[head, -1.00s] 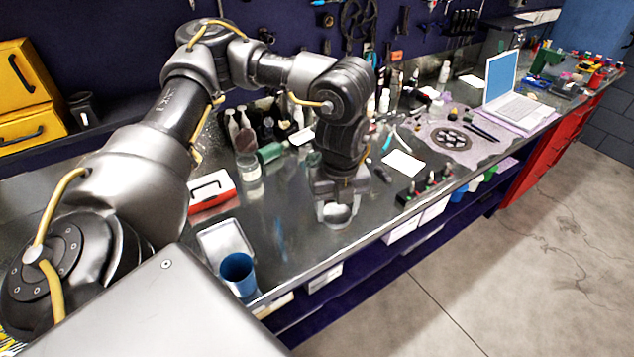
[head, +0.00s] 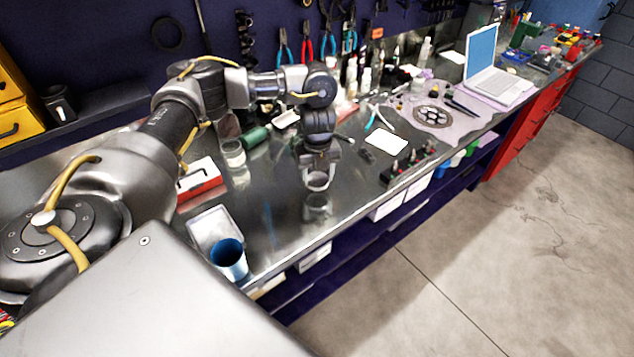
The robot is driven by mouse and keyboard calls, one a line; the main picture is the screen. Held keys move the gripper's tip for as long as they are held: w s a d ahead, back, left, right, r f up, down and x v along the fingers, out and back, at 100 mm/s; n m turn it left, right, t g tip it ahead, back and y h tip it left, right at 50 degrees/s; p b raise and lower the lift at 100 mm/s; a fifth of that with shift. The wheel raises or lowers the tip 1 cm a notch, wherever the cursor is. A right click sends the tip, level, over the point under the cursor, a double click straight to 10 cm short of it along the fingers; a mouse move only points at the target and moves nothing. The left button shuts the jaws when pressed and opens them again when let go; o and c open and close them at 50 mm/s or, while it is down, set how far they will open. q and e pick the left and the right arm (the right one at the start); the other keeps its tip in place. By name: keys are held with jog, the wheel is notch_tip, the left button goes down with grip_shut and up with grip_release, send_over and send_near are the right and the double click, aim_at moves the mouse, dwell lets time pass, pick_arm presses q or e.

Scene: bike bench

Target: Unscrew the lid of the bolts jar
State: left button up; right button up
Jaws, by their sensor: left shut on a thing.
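My left gripper (head: 317,177) is above the middle of the steel bench, pointing down. It is shut on a small round pale thing (head: 318,182) that looks like a lid or the top of a jar. Directly below is a dim grey round shape (head: 317,207); I cannot tell whether it is a jar or a reflection in the shiny bench top. A clear jar with a pale top (head: 234,153) stands further left, apart from the gripper. I cannot read any label to tell which is the bolts jar. My right gripper is out of view.
A red and white box (head: 200,180), a pale tray (head: 208,224) and a blue cup (head: 230,259) are to the left. A white card (head: 386,142) and a dark rack with small tools (head: 406,164) are to the right. The bench (head: 275,215) near the gripper is mostly clear.

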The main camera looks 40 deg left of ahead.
aim_at(317, 178)
pick_arm(q)
jog(key=shift+w+a+f, duration=0.1)
jog(key=shift+f, duration=1.75)
jog(key=shift+f, duration=0.1)
jog(key=o, duration=1.1)
notch_tip(317, 178, up, 12)
jog(key=shift+r, duration=0.15)
